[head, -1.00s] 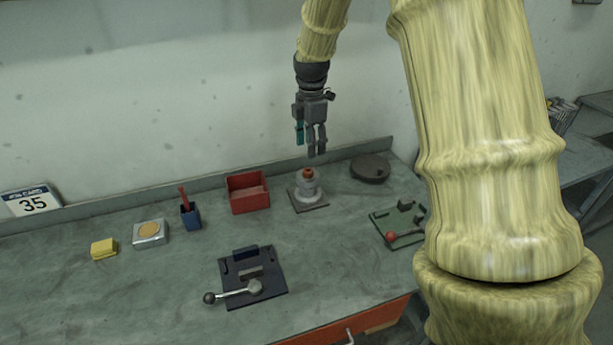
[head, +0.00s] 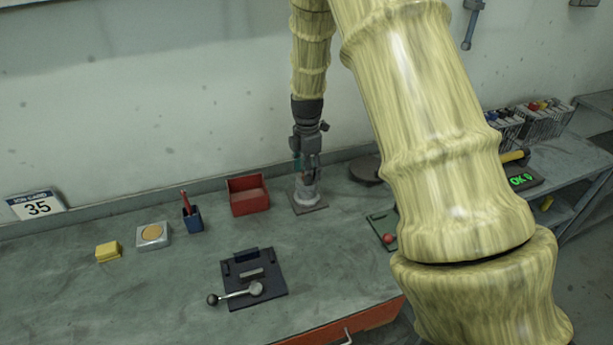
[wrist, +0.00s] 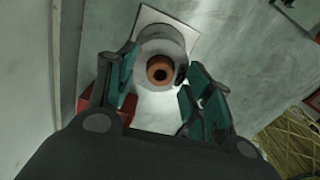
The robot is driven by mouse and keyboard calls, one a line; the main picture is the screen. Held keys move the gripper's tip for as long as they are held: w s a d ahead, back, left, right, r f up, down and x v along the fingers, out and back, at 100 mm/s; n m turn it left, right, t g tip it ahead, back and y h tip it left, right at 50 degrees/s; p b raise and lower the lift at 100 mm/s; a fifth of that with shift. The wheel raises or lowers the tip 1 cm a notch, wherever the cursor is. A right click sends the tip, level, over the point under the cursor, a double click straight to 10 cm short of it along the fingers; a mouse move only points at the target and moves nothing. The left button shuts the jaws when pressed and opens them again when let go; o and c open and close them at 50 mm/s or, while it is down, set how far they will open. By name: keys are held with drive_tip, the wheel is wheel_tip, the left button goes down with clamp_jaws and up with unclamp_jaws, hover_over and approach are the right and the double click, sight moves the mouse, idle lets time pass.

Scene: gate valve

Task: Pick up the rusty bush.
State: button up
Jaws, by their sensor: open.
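The rusty bush (wrist: 160,70) is an orange-brown ring with a dark hole, seen from above in the wrist view. It sits on top of a grey stepped post (head: 307,193) on a square base plate. My gripper (wrist: 161,88) is open, with one finger on each side of the bush. In the head view my gripper (head: 307,173) points down right over the post and hides most of the bush. Whether the fingers touch the bush cannot be told.
A red open bin (head: 248,196) stands just left of the post, and a dark round disc (head: 366,170) lies to its right. A dark lever fixture (head: 252,277), a blue cup (head: 192,217), a silver tin (head: 152,235) and a yellow block (head: 108,251) are further left or nearer. The bench's left front is clear.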

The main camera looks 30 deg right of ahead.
drive_tip(key=shift+f, duration=0.45)
drive_tip(key=shift+c, duration=0.2)
clamp_jaws()
drive_tip(key=shift+r, duration=0.15)
